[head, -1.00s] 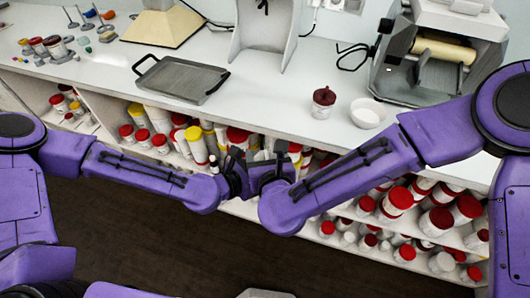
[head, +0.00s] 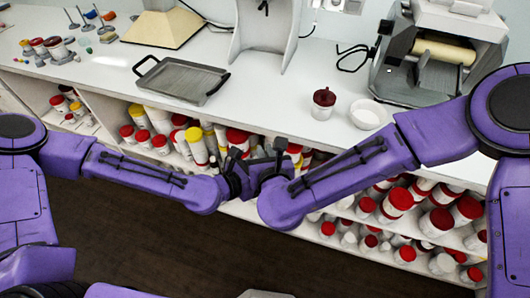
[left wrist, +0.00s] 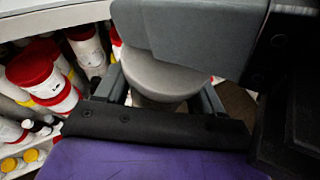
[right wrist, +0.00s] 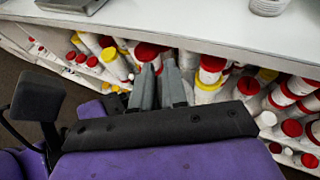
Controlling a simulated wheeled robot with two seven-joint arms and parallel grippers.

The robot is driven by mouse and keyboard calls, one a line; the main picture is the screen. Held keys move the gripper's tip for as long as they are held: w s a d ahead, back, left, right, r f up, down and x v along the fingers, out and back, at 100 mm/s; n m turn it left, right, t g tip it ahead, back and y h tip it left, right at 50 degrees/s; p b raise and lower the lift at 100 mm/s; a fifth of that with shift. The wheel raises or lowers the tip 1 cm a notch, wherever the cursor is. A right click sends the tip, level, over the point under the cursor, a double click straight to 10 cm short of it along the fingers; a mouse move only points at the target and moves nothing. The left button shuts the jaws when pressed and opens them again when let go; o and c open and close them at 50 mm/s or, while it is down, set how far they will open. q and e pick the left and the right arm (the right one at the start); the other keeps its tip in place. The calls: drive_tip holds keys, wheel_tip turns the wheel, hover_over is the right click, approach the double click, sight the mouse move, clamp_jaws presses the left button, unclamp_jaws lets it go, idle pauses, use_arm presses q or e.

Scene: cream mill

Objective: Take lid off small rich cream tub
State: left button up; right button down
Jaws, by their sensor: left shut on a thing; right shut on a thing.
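My left gripper (head: 234,166) and my right gripper (head: 276,158) meet in front of the shelves, below the counter edge. In the left wrist view a pale grey-white tub (left wrist: 158,80) with a wide round top sits between the left fingers, which are shut on it. The grey body of my right gripper (left wrist: 190,35) covers the far part of its top. In the right wrist view the right fingers (right wrist: 160,86) are close together. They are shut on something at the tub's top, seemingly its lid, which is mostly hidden. I cannot tell whether lid and tub are apart.
The counter holds a grey tray (head: 180,78), a jar with a dark red lid (head: 323,100), a white bowl (head: 367,112) and a roller mill (head: 440,50). Shelves below are crowded with red- and yellow-lidded tubs (head: 398,200), close behind my grippers. The floor (head: 150,240) is clear.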

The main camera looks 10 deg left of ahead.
drive_tip(key=shift+s+a+r, duration=0.1)
idle(0.3)
drive_tip(key=shift+r, duration=1)
